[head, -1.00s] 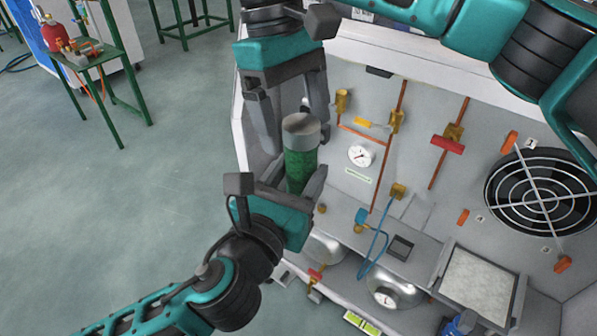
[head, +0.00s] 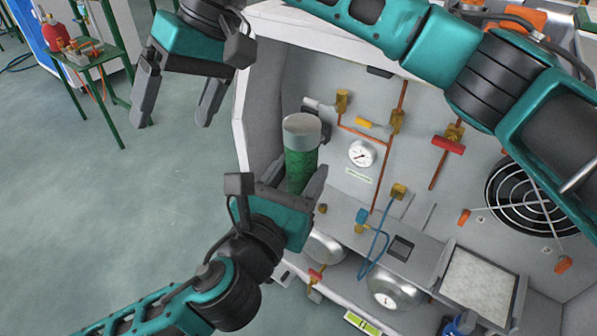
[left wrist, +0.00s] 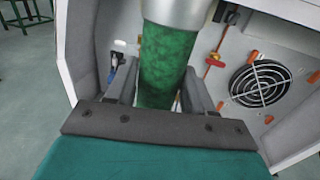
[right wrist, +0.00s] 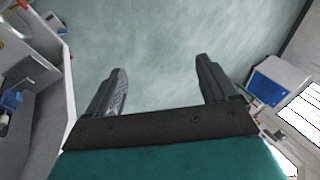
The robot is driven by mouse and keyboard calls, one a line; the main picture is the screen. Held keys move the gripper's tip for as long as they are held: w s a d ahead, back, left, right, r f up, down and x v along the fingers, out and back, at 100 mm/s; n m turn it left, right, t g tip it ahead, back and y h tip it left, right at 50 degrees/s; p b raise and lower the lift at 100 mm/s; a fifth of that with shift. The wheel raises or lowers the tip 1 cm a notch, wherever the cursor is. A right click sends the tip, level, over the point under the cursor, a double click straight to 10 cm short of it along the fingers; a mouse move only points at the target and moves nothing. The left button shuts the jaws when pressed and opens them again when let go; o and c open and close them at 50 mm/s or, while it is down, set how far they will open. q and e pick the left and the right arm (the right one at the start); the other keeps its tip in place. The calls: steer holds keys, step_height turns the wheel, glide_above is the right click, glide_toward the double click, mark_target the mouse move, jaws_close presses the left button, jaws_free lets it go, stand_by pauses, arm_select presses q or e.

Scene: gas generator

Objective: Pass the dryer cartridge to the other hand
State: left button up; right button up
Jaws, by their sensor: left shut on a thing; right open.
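The dryer cartridge (head: 301,160) is a green cylinder with a grey cap, held nearly upright in front of the open cabinet. My left gripper (head: 300,188) comes in from the lower left and is shut on the cartridge's lower part. In the left wrist view the green body (left wrist: 163,62) stands between the two fingers (left wrist: 160,88). My right gripper (head: 172,112) is at the upper left, open and empty, apart from the cartridge. In the right wrist view its fingers (right wrist: 160,82) are spread over bare floor.
The cabinet (head: 262,112) holds a pressure gauge (head: 361,153), copper pipes with valves, a red-handled valve (head: 448,146), a fan (head: 533,196) and a filter panel (head: 475,285). A green table (head: 84,55) with a red bottle stands at upper left.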

steer(key=w+a+r+m+t+y, duration=0.4)
steer(key=w+r+m+t+y, duration=0.15)
steer(key=y, duration=0.55)
steer(key=w+d+m+t, duration=0.8)
steer(key=d+m+t, duration=0.1)
steer(key=d, duration=0.1)
steer(key=d+f+m+g+h, duration=0.2)
steer(key=f+h, duration=0.2)
steer(key=f, duration=1.2)
steer(key=d+f+m+g+h, duration=0.1)
steer(key=d+f+h, duration=0.15)
steer(key=f, duration=1.25)
steer(key=s+d+f+n+h, duration=0.4)
steer(key=s+d+f+n, duration=0.2)
steer(key=s+d, duration=0.4)
steer(key=s+d+f+n+t+h, duration=0.1)
steer(key=s+d+f+n+h, duration=0.3)
steer(key=s+d, duration=0.6)
steer(key=s+f+n, duration=0.1)
steer(key=s+f, duration=0.1)
steer(key=s, duration=0.5)
steer(key=shift+n, duration=0.35)
